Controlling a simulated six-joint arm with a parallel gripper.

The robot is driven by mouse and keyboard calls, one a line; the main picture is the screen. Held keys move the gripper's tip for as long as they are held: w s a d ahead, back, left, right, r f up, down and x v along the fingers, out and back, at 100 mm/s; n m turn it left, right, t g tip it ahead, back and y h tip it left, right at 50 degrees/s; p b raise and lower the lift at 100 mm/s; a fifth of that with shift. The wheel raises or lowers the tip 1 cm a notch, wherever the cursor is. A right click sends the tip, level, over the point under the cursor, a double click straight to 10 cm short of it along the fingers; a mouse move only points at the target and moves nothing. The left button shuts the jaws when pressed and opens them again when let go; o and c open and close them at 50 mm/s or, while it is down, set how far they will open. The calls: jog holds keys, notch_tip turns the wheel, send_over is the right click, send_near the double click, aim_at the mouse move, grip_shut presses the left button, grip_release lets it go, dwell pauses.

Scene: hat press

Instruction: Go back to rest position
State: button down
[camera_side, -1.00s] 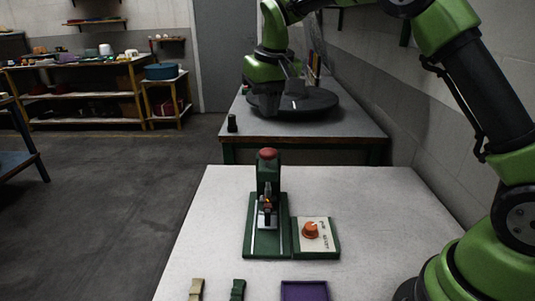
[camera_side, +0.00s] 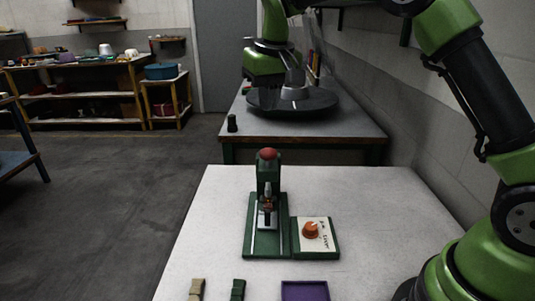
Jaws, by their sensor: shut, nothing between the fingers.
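My gripper (camera_side: 293,76) is at the top middle of the side view, in front of the back table and its dark disc. It is shut and empty, well above and apart from the press; its fingertips are hard to make out against the disc. The small green press (camera_side: 268,170) with a red top stands on the white table. A small metal pin with a dark, orange-tinted piece below it shows at its front.
Right of the press is a panel with an orange knob (camera_side: 311,230). A purple tray (camera_side: 305,290), a tan block (camera_side: 196,289) and a green block (camera_side: 238,289) are at the front edge. The dark round disc (camera_side: 315,104) is on the back table (camera_side: 350,128). The white table's right side is clear.

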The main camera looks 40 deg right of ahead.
jog(key=s+a+r+t, duration=0.1)
jog(key=s+r, duration=0.5)
jog(key=s, duration=0.1)
jog(key=s+a+t+y, duration=0.1)
jog(key=s+t, duration=0.1)
jog(key=s, duration=0.7)
jog(key=s+a+f+m+t+y, duration=0.1)
jog(key=s+a+t, duration=0.1)
jog(key=s, duration=0.8)
jog(key=shift+s+f+y, duration=0.15)
jog(key=shift+s+y, duration=0.1)
jog(key=shift+y, duration=0.05)
